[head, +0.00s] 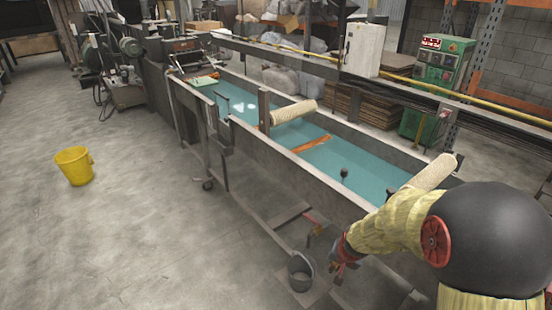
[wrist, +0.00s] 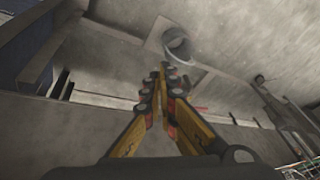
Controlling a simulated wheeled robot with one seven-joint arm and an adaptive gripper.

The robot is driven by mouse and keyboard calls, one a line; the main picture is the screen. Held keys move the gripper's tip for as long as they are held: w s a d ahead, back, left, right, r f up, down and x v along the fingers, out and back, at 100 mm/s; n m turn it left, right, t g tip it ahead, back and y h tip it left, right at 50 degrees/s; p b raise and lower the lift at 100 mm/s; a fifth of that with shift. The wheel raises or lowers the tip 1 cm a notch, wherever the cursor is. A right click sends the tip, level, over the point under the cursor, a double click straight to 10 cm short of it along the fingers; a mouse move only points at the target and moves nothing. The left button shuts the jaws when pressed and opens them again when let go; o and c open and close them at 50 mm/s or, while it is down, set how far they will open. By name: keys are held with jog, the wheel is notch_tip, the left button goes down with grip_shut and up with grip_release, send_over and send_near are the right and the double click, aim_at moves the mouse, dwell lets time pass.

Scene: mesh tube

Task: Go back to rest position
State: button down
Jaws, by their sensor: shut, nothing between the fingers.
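My gripper (wrist: 163,72) shows in the wrist view with its yellow and black fingers together at the tips and nothing between them. In the head view my arm reaches down from the lower right, and the gripper (head: 338,268) hangs low beside the near side of the long trough (head: 262,152). It is just right of a small grey bucket (head: 301,270) on the floor. The same bucket shows in the wrist view (wrist: 177,42), beyond the fingertips and apart from them.
The trough holds blue-green liquid, with pale rolls (head: 294,112) across it. Its frame and legs stand close to my arm. A yellow bucket (head: 74,166) stands on open floor at the left. A green machine (head: 436,85) stands behind the trough. The left floor is mostly clear.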

jog(key=s+a+r+n, duration=0.1)
jog(key=s+r, duration=0.4)
jog(key=r, duration=0.4)
jog(key=s+r+n, duration=0.2)
jog(key=s+r, duration=0.4)
jog(key=r, duration=0.4)
jog(key=s+r+n, duration=0.1)
jog(key=s+r, duration=0.3)
jog(key=s, duration=0.3)
jog(key=s+r+t, duration=0.1)
jog(key=s+r, duration=0.2)
jog(key=s, duration=0.5)
jog(key=shift+s+d+r+n, duration=0.15)
jog(key=shift+d+r+n, duration=0.1)
jog(key=shift+r+n, duration=0.15)
jog(key=shift+d, duration=0.1)
